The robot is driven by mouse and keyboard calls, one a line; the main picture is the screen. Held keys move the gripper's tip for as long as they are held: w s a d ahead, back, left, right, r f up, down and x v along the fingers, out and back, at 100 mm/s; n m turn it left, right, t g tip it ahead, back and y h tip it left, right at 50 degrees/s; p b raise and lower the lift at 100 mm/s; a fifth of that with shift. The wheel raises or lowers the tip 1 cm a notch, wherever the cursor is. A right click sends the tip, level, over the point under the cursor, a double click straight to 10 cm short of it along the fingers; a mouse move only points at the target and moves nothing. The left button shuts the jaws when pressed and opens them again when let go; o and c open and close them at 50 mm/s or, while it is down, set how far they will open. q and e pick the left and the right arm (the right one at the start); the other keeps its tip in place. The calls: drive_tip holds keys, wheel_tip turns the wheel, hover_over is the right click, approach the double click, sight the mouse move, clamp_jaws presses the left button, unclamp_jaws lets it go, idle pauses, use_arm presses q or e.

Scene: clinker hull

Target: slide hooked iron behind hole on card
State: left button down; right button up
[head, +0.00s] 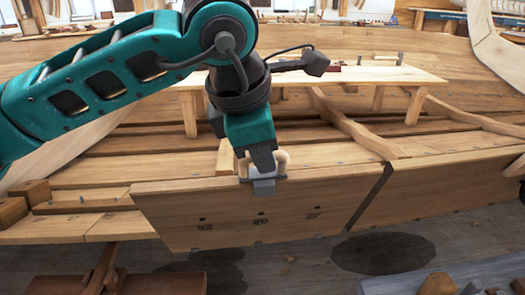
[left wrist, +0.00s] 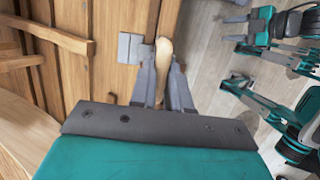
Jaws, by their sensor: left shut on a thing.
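My left gripper (head: 264,162) is shut on the pale wooden handle of the hooked iron (head: 264,187), at the top edge of the front plank (head: 180,205). The iron's grey metal part hangs over the plank's outer face, above the number 20. In the left wrist view the handle (left wrist: 163,58) is between my fingers and the grey plate (left wrist: 130,48) lies at the plank edge. The plank has dark holes (head: 262,213) in a row, numbered 92, 20 and what looks like 17. Whether the iron touches the plank is unclear. I see no card.
A dark strap-like band (head: 370,197) crosses the planking to the right. A raised board (head: 350,73) on legs stands inside the hull. A grey bench (head: 450,280) with loose pieces is at lower right.

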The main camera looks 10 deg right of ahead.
use_arm(q)
drive_tip(key=shift+r, duration=0.15)
drive_tip(key=c, duration=1.3)
unclamp_jaws()
drive_tip(key=shift+s, duration=0.1)
drive_tip(key=shift+o, duration=1.4)
drive_tip(key=shift+f, duration=0.2)
wheel_tip(320, 180, up, 8)
drive_tip(key=p, duration=0.4)
drive_tip(key=shift+r+p, duration=0.2)
drive_tip(key=shift+p, duration=0.2)
